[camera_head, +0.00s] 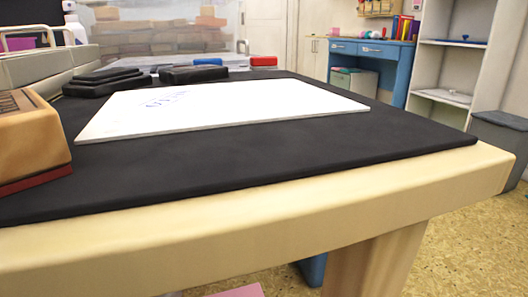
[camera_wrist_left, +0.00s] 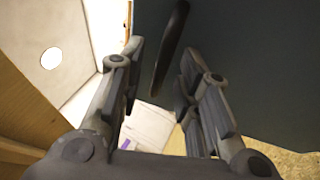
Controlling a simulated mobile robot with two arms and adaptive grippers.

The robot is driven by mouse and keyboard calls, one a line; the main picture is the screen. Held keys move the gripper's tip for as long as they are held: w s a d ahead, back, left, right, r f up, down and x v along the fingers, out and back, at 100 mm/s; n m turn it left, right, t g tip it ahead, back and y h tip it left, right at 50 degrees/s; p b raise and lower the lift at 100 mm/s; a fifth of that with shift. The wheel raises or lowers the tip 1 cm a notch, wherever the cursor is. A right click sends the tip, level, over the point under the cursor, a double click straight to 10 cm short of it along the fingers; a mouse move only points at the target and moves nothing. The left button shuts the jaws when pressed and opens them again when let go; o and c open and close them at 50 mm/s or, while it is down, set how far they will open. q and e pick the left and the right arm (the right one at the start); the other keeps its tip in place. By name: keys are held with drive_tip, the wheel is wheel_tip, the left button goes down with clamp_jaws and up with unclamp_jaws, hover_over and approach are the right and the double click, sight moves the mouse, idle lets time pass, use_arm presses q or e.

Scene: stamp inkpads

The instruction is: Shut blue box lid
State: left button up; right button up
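In the head view, a small blue pad or box (camera_head: 208,62) shows at the back of the black mat (camera_head: 300,150), partly behind a flat black case (camera_head: 194,74). It is too small to tell whether its lid is open. My left gripper (camera_wrist_left: 160,52) shows only in the left wrist view, with its two fingers apart. A dark, narrow, handle-like piece (camera_wrist_left: 172,42) shows between the fingertips, in front of a dark panel (camera_wrist_left: 250,60). I cannot tell whether the fingers touch it. My right gripper is in neither view.
A white sheet with blue writing (camera_head: 225,105) lies on the mat. Several stacked black cases (camera_head: 100,82) lie behind it, and a red pad (camera_head: 263,62) stands at the back. A wooden stamp block (camera_head: 28,140) is at the left. The mat's front is clear.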

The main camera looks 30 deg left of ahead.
use_arm(q)
clamp_jaws()
